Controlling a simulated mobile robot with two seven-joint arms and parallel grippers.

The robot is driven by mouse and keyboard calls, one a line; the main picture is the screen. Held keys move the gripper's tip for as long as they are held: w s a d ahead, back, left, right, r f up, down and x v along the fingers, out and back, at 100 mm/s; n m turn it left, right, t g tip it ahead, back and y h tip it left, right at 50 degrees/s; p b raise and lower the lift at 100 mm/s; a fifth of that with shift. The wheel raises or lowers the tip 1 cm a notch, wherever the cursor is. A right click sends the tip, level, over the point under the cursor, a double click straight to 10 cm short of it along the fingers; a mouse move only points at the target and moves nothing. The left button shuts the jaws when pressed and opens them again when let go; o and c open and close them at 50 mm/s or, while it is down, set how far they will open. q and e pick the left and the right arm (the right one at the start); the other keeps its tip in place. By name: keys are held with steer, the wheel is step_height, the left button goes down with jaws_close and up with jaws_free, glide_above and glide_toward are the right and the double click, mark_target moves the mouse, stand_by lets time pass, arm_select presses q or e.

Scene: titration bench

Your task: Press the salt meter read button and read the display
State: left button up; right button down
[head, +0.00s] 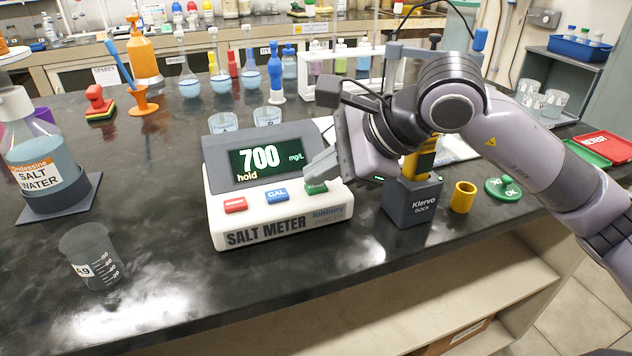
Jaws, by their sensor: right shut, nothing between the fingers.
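The salt meter (279,223) stands near the front edge of the dark bench, a white base with a grey display housing. Its display (266,160) reads "700 mg/L" with "hold" below. On its base are a red button (235,205), a blue CAL button (276,195) and a green button (316,188). My right gripper (312,177) is shut and empty, its fingertips at the green button, partly covering it. I cannot tell whether the button is pressed down. My left gripper is not in view.
A salt water bottle (42,160) and an A9 beaker (92,257) stand at left. A dark Klervo block (411,203) and a yellow cup (463,197) are right of the meter. Flasks (219,72) and a tube rack (340,70) stand behind.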

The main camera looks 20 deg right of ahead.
mark_target(322, 188)
steer(key=shift+r, duration=0.75)
steer(key=shift+p, duration=0.3)
steer(key=shift+r+p, duration=1.55)
steer(key=shift+r, duration=1)
steer(key=shift+f, duration=0.1)
